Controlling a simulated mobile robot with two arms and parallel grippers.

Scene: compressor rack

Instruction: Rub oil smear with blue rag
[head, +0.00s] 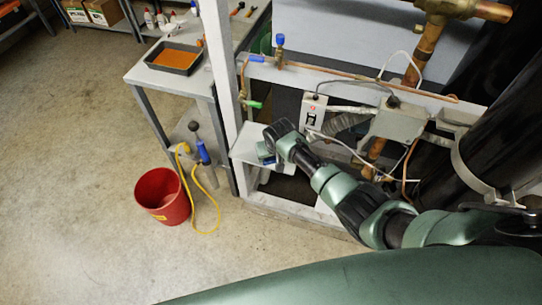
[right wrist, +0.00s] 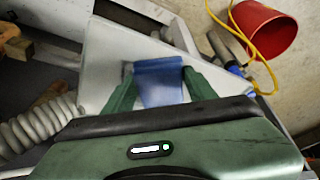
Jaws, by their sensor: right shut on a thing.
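The blue rag (right wrist: 160,82) is between the two green fingers of my right gripper (right wrist: 158,74), which is shut on it. The rag lies over or just above a pale grey shelf plate (right wrist: 104,50); I cannot tell whether it touches. In the head view a small blue bit of the rag (head: 266,156) shows under my right gripper (head: 264,152), above the plate (head: 246,144) low on the rack. A small dark patch shows at the rag's left edge in the wrist view; I cannot tell whether it is oil smear or shadow. My left gripper is not in view.
A white rack post (head: 221,70) stands left of the plate. A ribbed hose (head: 347,124), copper pipes and a grey box (head: 398,122) are close to my right arm. A red bucket (head: 163,197) and yellow cord (head: 214,212) are on the floor. A bench holds an orange-filled tray (head: 174,56).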

